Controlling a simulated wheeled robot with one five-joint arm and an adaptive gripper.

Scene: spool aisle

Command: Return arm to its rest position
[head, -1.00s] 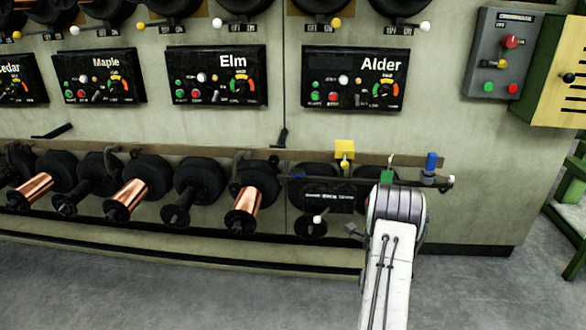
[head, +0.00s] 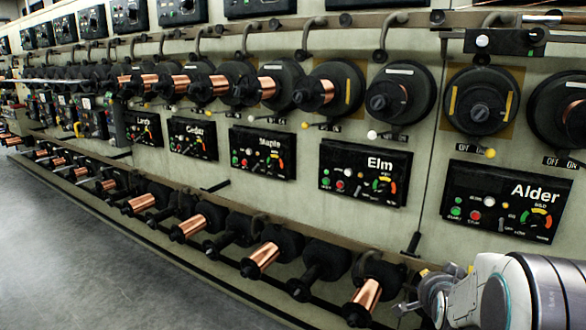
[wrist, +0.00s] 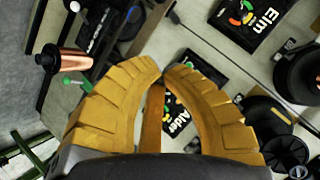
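My arm shows at the lower right of the head view, its white and grey links in front of the panel wall. My gripper fills the lower middle of the wrist view as two ribbed orange-yellow fingers (wrist: 163,75) that bow outward and come together at the tips. In the head view the fingers cannot be made out clearly. The Alder panel (head: 508,200) is just above my arm in the head view, and the Alder panel also shows behind the fingers in the wrist view.
The Elm panel (head: 365,172) and Maple panel (head: 263,152) are on the wall to the left. Copper spools (head: 363,300) stick out along a low rail below the panels. More spools line the wall above. The grey floor (head: 110,270) at lower left is clear.

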